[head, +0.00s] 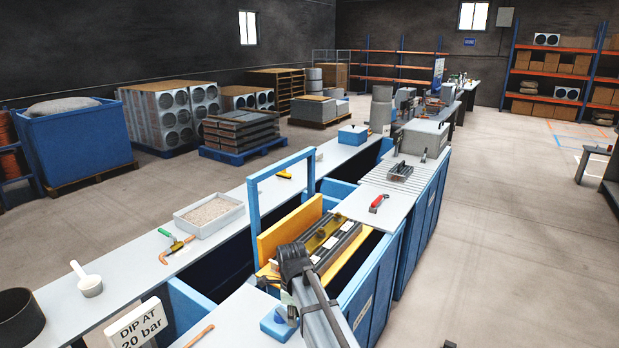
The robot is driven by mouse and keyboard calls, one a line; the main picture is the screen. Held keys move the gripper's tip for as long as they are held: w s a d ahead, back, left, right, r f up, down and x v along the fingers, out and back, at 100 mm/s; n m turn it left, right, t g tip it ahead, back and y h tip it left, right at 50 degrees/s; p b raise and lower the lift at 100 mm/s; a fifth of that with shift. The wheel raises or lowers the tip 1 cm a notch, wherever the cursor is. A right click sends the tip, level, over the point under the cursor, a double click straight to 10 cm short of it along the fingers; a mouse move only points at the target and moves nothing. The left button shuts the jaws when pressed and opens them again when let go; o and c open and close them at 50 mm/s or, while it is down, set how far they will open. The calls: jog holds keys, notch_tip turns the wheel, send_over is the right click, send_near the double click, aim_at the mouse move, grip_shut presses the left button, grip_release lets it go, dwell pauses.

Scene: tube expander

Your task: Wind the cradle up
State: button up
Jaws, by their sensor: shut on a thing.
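The cradle (322,238), a long grey and yellow frame, sits low in the opening of the blue tank, beside an upright yellow panel (287,231). A blue upright frame (283,176) stands over the tank. My gripper (291,312) is at the tank's near end, below my black wrist, beside a small blue housing (272,324). It is shut on what appears to be the winding handle. The handle is mostly hidden by my arm and too small to make out. My arm also covers the cradle's near end.
A red-handled tool (378,203) lies on the grey top beyond the tank.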

jog(key=shift+w+d, duration=0.1)
jog(key=shift+w, duration=0.5)
jog(key=o, duration=0.8)
jog(key=shift+s, duration=0.1)
jog(key=shift+r, duration=0.2)
jog(key=shift+r+p, duration=2.2)
jog(key=shift+r, duration=1.05)
